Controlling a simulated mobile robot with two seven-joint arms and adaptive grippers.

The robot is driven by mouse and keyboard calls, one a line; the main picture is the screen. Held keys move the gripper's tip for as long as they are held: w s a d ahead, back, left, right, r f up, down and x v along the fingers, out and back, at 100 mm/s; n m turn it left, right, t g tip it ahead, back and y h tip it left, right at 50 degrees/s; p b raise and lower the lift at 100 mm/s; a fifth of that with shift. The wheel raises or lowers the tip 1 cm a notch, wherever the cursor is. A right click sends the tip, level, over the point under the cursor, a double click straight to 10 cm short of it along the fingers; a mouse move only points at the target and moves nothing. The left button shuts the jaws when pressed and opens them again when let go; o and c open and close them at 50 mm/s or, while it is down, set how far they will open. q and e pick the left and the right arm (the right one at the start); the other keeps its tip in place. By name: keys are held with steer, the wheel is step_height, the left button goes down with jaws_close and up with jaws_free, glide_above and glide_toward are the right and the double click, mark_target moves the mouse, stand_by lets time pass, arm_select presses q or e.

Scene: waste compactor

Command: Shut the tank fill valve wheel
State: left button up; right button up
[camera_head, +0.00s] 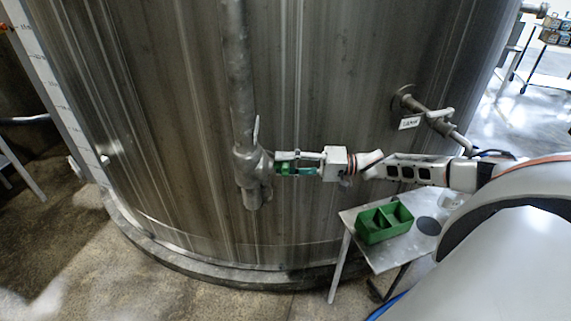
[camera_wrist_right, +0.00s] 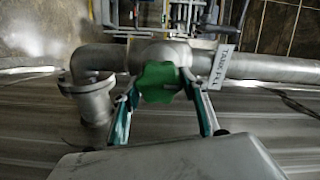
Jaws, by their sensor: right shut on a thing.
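The tank fill valve wheel (camera_wrist_right: 160,82) is a green lobed knob on a grey metal valve body, in the middle of the right wrist view. A white tag reading "TANK FILL" (camera_wrist_right: 221,67) hangs on the pipe beside it. My right gripper (camera_wrist_right: 162,95) has a finger on each side of the wheel and is shut on it. In the head view the right gripper (camera_head: 285,163) reaches left to the valve (camera_head: 251,165) on the vertical pipe. Its fingers hide most of the wheel there; a little green shows between them. My left gripper is not in view.
The large steel tank (camera_head: 160,130) fills the back. A small table (camera_head: 352,219) with a divided green bin (camera_head: 384,223) stands below my right arm. Another pipe with a handle (camera_head: 432,114) sticks out of the tank at right. Open floor lies at lower left.

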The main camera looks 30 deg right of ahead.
stand_by(0.5)
steer(key=o, duration=1.1)
steer(key=v, duration=1.2)
steer(key=shift+s, duration=0.1)
